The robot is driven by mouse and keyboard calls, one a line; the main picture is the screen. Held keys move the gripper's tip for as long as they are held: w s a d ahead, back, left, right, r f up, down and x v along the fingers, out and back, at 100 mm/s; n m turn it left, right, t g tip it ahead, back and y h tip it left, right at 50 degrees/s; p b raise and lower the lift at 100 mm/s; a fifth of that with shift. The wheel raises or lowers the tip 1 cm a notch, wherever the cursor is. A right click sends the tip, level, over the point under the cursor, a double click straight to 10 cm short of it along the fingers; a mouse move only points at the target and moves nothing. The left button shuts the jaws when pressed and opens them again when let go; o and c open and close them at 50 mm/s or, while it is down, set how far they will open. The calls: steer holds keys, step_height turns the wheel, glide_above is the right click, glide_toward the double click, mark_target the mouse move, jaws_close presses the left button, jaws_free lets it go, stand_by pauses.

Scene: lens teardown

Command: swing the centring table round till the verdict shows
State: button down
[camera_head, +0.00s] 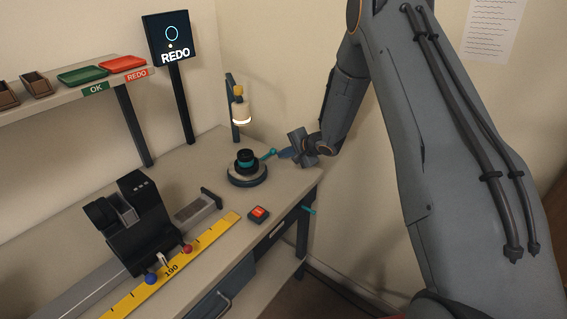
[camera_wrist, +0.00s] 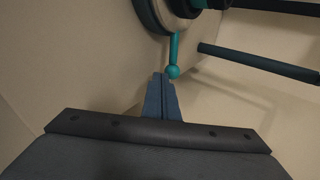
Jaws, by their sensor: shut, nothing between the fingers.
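The round centring table (camera_head: 247,177) stands on the bench, with a dark lens part with a teal ring (camera_head: 246,160) on top. A teal handle with a ball end (camera_head: 268,154) sticks out from it to the right. My gripper (camera_head: 286,154) is shut and empty, its blue fingertips close to the ball. In the wrist view the teal ball (camera_wrist: 173,72) sits just beyond the shut fingertips (camera_wrist: 162,76); I cannot tell whether they touch. The black verdict screen (camera_head: 168,40) shows a blue ring, a small pale dot and the word REDO.
A lamp post with a lit white head (camera_head: 241,113) stands behind the table. A red button box (camera_head: 258,214), a yellow ruler (camera_head: 180,266) and a black device on a rail (camera_head: 140,225) lie in front. Green (camera_head: 83,75) and red (camera_head: 123,64) trays sit on the shelf.

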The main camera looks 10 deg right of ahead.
steer(key=d, duration=0.1)
steer(key=s+d+p, duration=0.1)
steer(key=s+d, duration=0.1)
steer(key=shift+s+f, duration=0.15)
steer(key=shift+f, duration=0.1)
steer(key=v, duration=0.2)
steer(key=d+b+v, duration=0.1)
steer(key=v, duration=0.2)
steer(key=w+v, duration=0.1)
steer(key=v, duration=0.2)
steer(key=shift+s+d+r, duration=0.1)
steer(key=shift+d, duration=0.1)
steer(key=s+d+r+n+g+h, duration=0.1)
steer(key=s+d+r+n+h, duration=0.1)
steer(key=s+d+r+h, duration=0.3)
steer(key=s+r+n+g+h, duration=0.1)
steer(key=s+r+n, duration=0.2)
steer(key=s, duration=0.4)
steer(key=s+a+r+n+g, duration=0.1)
steer(key=s+a+n+g, duration=0.1)
steer(key=s, duration=0.9)
steer(key=s+a+r+n+g, duration=0.1)
steer(key=s+a+n+g, duration=0.1)
steer(key=s, duration=1)
steer(key=shift+s+a+n+g+b, duration=0.15)
steer(key=shift+a+n+g+b, duration=0.2)
steer(key=shift+n+g, duration=0.4)
